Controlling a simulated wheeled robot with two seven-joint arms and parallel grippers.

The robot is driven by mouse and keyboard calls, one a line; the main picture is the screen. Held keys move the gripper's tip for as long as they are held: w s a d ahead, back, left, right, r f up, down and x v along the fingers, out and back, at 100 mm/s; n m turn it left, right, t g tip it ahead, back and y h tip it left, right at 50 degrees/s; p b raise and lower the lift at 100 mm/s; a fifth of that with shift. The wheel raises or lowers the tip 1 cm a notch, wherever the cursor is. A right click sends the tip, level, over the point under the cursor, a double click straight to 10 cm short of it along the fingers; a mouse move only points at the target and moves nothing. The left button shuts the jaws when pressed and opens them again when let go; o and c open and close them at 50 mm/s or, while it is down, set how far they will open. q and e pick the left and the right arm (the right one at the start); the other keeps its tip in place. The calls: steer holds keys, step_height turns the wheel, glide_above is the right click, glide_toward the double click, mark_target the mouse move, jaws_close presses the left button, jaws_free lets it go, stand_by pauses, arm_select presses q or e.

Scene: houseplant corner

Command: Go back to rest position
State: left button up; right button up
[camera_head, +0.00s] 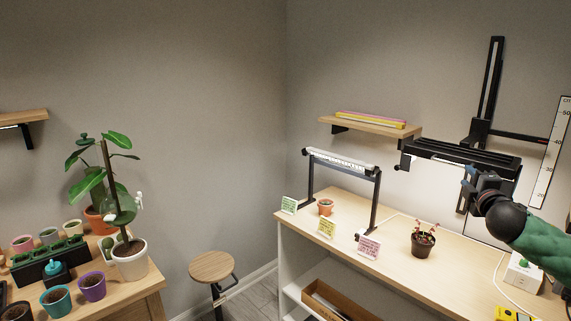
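My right gripper (470,180) is at the right of the head view, with my green-sleeved arm coming in from the right edge. It is raised above the wooden bench (390,275), in front of the black lamp fixture on the wall. It is small and seen from behind, so I cannot tell whether its fingers are apart. No held object shows. My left gripper is not in view.
A dark pot with a reddish plant (424,243) and a white box with a green button (522,272) stand on the bench. A lamp frame (341,160) spans a terracotta pot (326,207). A plant table (150,283) is at left; a stool (212,266) stands between.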

steer(key=s+a+f+m+g, duration=0.4)
steer(key=s+a+f, duration=0.25)
steer(key=f, duration=0.45)
steer(key=s+a+f+m+g, duration=0.3)
steer(key=s+a+f, duration=0.35)
steer(key=f, duration=0.35)
steer(key=s+a+f+m+g, duration=0.4)
steer(key=s+a+f, duration=0.25)
steer(key=f, duration=0.45)
steer(key=s+a+f+m+g+y, duration=0.1)
steer(key=s+a+f+g, duration=0.1)
steer(key=s+a+f, duration=0.4)
steer(key=s+a+f+m+g+y, duration=0.1)
steer(key=s+a+f, duration=0.5)
steer(key=s, duration=0.7)
steer(key=s+a+f+m+g+y, duration=0.1)
steer(key=s+a+f+g+y, duration=0.1)
steer(key=s+a+f, duration=0.4)
steer(key=s+a+g, duration=0.1)
steer(key=s, duration=0.2)
steer(key=shift+s+f+y, duration=0.25)
steer(key=shift+y, duration=0.15)
